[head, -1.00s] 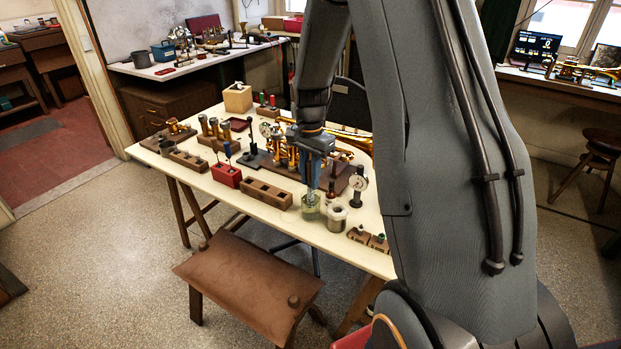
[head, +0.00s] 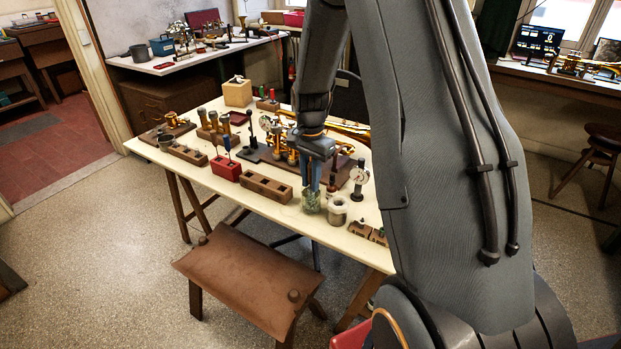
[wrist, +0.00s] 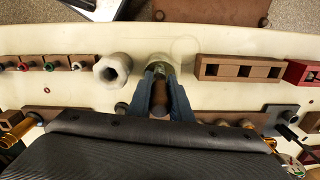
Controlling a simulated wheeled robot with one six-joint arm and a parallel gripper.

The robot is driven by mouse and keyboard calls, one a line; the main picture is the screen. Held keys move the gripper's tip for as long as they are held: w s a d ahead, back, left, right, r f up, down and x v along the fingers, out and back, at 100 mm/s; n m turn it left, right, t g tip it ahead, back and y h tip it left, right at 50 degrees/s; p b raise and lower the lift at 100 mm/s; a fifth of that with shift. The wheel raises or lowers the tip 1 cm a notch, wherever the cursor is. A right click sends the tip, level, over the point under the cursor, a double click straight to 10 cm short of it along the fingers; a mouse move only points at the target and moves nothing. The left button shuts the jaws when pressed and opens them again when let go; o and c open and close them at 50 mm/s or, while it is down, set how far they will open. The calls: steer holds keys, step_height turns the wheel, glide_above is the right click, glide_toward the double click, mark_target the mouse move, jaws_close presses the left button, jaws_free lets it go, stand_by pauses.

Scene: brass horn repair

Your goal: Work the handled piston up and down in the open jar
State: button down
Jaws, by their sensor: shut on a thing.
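The open jar (head: 311,203) is clear glass with a greenish content and stands near the table's front edge. It also shows in the wrist view (wrist: 160,62). My gripper (head: 317,183) points down over the jar, its blue fingertips at the jar's mouth. In the wrist view my gripper (wrist: 160,95) is shut on a brown handle, the handled piston (wrist: 158,108), between its fingers. The piston's lower part is hidden by the fingers and the jar.
A pale jar with a hexagonal opening (head: 337,210) stands close to the right of the glass jar. A wooden block with square holes (head: 265,187) lies to the left. A brown stool (head: 245,270) stands before the table (head: 345,240).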

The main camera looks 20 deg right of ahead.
mark_target(310, 164)
steer(key=shift+r+p, duration=1.2)
steer(key=shift+r, duration=0.55)
steer(key=shift+f, duration=0.1)
steer(key=shift+f+b, duration=0.7)
steer(key=shift+f, duration=1)
steer(key=shift+r+p, duration=1.25)
steer(key=shift+r, duration=0.55)
steer(key=shift+f, duration=0.1)
steer(key=shift+f+b, duration=0.75)
steer(key=shift+f, duration=0.95)
steer(key=shift+r+p, duration=1.2)
steer(key=shift+r, duration=0.6)
